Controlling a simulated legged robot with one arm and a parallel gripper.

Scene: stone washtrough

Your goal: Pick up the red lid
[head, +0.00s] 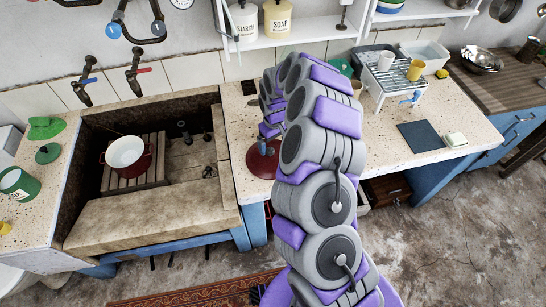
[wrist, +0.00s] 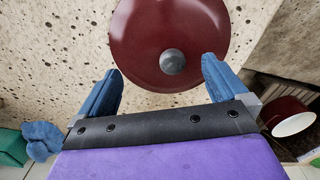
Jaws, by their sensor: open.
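The red lid (wrist: 146,42) lies on the speckled counter, and the wrist view shows it round and dark red with a grey knob (wrist: 172,62) on top. In the head view the lid (head: 262,165) is partly hidden behind my arm, to the right of the stone trough. My gripper (wrist: 159,88) is open, with its two blue fingers apart at the lid's near edge. Nothing is between the fingers' grip. I cannot tell the height of the fingers above the counter.
A red pot (head: 126,153) stands on a wooden slatted board in the stone trough (head: 150,225). A dish rack (head: 393,75) and dark mat (head: 420,136) occupy the right counter.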

